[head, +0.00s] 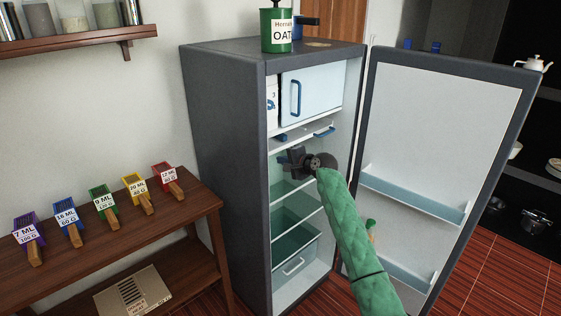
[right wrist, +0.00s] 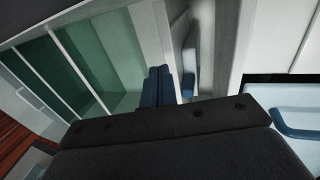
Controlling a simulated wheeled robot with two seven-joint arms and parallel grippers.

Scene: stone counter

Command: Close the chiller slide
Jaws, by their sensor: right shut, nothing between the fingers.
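The grey fridge (head: 223,150) stands with its door (head: 440,150) swung wide open to the right. Under the small upper compartment, a pale slide with a blue handle (head: 325,132) sits near the front of the fridge opening; I take it for the chiller slide. How far it sticks out is hard to tell. My right gripper (head: 288,160) is at the opening just below the slide, apart from the handle. In the right wrist view its dark blue fingers (right wrist: 160,86) are together with nothing between them, beside a pale part. My left gripper is not in view.
The upper compartment door (head: 318,95) is shut, with a blue handle. Green glass shelves (head: 293,190) and a lower drawer (head: 295,268) lie below. A green oats canister (head: 276,32) stands on top. A wooden side table (head: 140,240) with several coloured scoops is at left.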

